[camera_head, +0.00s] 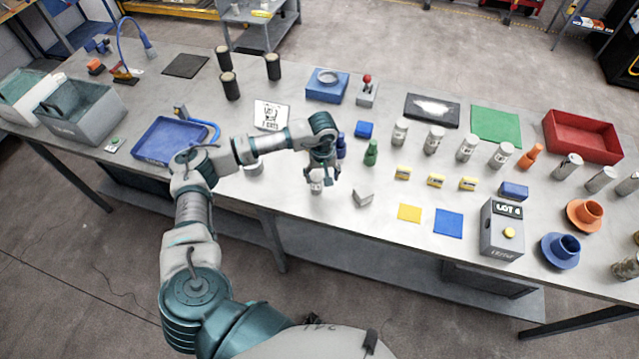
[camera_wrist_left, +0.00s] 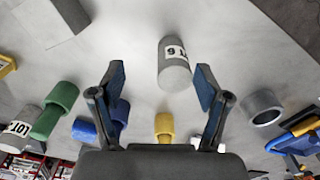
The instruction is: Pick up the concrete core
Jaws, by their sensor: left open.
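A grey concrete core (camera_head: 316,187) with a white label stands on the table just under my left gripper (camera_head: 324,174). In the left wrist view the core (camera_wrist_left: 175,68) appears in the space between the two spread fingers of my left gripper (camera_wrist_left: 160,82), nearer the right finger. The fingers are open and I see no contact with the core. Its lower part is partly hidden in the head view. My right gripper is not in view.
A green bottle-shaped piece (camera_head: 371,153) and a blue one (camera_head: 341,146) stand behind. A grey ring (camera_wrist_left: 262,107) and a yellow piece (camera_wrist_left: 164,127) show nearby. Several labelled cylinders stand further right. The table's front edge is close.

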